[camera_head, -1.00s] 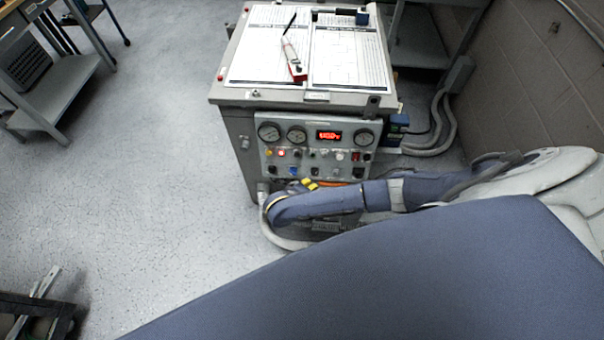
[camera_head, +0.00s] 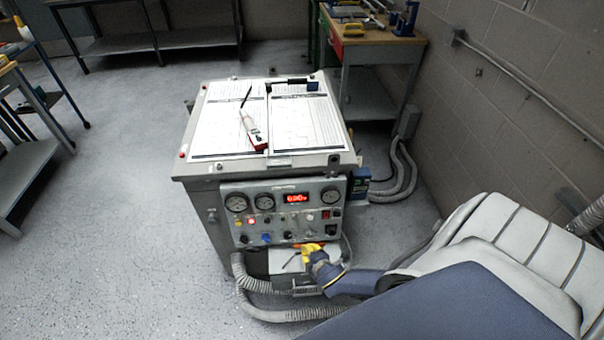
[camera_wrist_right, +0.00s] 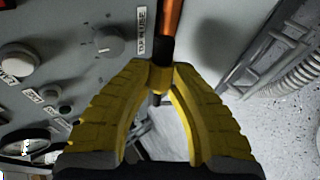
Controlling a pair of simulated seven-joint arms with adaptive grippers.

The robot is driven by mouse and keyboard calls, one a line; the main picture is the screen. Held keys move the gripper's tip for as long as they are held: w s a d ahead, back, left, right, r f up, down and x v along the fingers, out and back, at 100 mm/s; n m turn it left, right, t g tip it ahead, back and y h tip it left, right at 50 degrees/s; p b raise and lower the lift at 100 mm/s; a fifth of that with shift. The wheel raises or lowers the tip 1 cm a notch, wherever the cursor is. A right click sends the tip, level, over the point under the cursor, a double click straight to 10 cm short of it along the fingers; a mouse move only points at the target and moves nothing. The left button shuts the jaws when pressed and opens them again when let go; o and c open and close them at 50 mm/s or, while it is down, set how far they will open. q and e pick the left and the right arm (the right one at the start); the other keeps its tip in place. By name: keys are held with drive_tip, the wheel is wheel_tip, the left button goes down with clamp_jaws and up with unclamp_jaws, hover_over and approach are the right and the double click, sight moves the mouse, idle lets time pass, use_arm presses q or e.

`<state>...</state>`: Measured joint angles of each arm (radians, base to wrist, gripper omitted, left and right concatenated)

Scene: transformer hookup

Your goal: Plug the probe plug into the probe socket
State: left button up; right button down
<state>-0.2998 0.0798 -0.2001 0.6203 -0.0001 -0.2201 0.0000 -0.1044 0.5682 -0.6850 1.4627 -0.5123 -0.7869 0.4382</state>
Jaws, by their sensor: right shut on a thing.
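My right gripper (camera_head: 306,250) has yellow fingers and is low in front of the grey cabinet's control panel (camera_head: 270,215). In the right wrist view the gripper (camera_wrist_right: 160,78) has its fingertips closed together on a slim orange and black piece, which looks like the probe plug (camera_wrist_right: 171,20). Its orange part extends up out of the top edge, so its far end is hidden. A vertical label (camera_wrist_right: 141,30) sits on the panel beside it, too small to read surely. I cannot make out the probe socket. My left gripper is not in view.
The panel has gauges, a red display (camera_head: 297,198), knobs and buttons. Papers (camera_head: 300,122) and a red-and-white tool (camera_head: 253,130) lie on the cabinet top. Ribbed hoses (camera_head: 262,300) run at its base. A wall is at the right; open floor (camera_head: 120,230) is at the left.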

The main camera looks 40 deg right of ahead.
drive_tip(key=n+y, duration=0.1)
drive_tip(key=s+d+n+y, duration=0.1)
drive_tip(key=d+n+y, duration=0.1)
drive_tip(key=shift+s+d+f+t, duration=0.2)
drive_tip(key=shift+s+f+t, duration=0.05)
drive_tip(key=shift+t, duration=0.05)
drive_tip(key=n+y, duration=0.1)
drive_tip(key=s+d+n+y, duration=0.1)
drive_tip(key=d+n+y, duration=0.1)
drive_tip(key=shift+s+r+n, duration=0.3)
drive_tip(key=shift+n, duration=0.1)
drive_tip(key=shift+s+r+n+g+y, duration=0.2)
drive_tip(key=shift+s+n+g+y, duration=0.2)
drive_tip(key=shift+n+y, duration=0.1)
drive_tip(key=s+d+r+n+g+y, duration=0.2)
drive_tip(key=s+r+n+g+y, duration=0.2)
drive_tip(key=s+n, duration=0.3)
drive_tip(key=shift+r+y, duration=0.6)
drive_tip(key=shift+y, duration=0.3)
drive_tip(key=shift+w+d+g, duration=0.1)
drive_tip(key=shift+d+g, duration=0.1)
drive_tip(key=shift+g, duration=0.1)
